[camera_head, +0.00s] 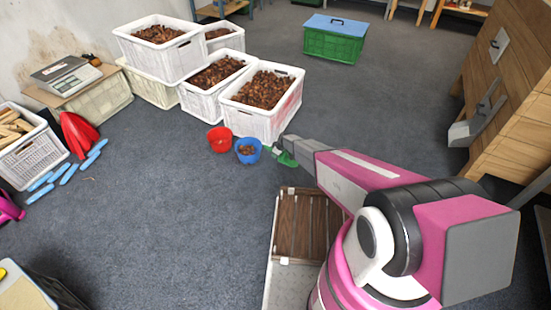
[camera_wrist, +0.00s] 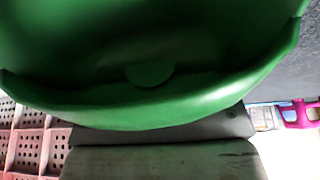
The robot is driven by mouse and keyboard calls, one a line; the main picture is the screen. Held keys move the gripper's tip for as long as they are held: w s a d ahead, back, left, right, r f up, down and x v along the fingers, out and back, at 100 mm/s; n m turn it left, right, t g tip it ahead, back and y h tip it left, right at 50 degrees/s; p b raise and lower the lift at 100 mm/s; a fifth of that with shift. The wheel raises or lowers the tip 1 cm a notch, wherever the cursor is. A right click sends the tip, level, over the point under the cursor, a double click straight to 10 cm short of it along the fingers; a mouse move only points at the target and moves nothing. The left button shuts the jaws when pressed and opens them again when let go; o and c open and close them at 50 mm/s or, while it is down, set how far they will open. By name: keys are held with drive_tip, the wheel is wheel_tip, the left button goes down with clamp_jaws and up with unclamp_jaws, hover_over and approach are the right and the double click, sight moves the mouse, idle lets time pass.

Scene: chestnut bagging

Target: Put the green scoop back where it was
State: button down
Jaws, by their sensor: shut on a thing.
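The green scoop (camera_head: 286,160) is at the end of my arm in the head view, just right of the blue bowl. My gripper (camera_head: 279,150) is shut on it. In the wrist view the scoop (camera_wrist: 150,70) fills the upper part, its curved rim crossing in front of my gripper (camera_wrist: 165,143). The scoop's handle and the exact grip are hidden. The blue bowl (camera_head: 241,156) holds a few chestnuts. Whether the scoop touches the bowl or anything below it, I cannot tell.
White crates of chestnuts (camera_head: 250,119) stand behind the bowls. A red bowl (camera_head: 219,145) sits left of the blue one. A green box with a blue lid (camera_head: 333,47) stands at the back.

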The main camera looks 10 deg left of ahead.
sight(275, 160)
drive_tip(key=shift+f, duration=1.55)
drive_tip(key=shift+f, duration=0.15)
drive_tip(key=c, duration=1)
unclamp_jaws()
drive_tip(key=shift+o, duration=0.2)
drive_tip(key=s+d+r+m+h, duration=0.1)
drive_tip(key=s+d+r+m, duration=0.1)
drive_tip(key=s+d+r, duration=0.75)
drive_tip(key=s+d+r+m, duration=0.2)
drive_tip(key=d+r, duration=0.2)
drive_tip(key=r, duration=1.1)
drive_tip(key=s+d+r+m+h, duration=0.1)
drive_tip(key=s+d+r+m, duration=0.1)
drive_tip(key=s+d+r, duration=0.75)
drive_tip(key=s+d+r+m+h, duration=0.1)
drive_tip(key=s+d+r+m, duration=0.3)
drive_tip(key=s+r, duration=0.4)
drive_tip(key=s+d+r+m+g+h, duration=0.1)
drive_tip(key=s+d+r+m, duration=0.3)
drive_tip(key=r, duration=0.8)
drive_tip(key=s+d, duration=0.2)
drive_tip(key=s, duration=0.2)
drive_tip(key=shift+s+r+g, duration=0.2)
drive_tip(key=shift+g, duration=0.1)
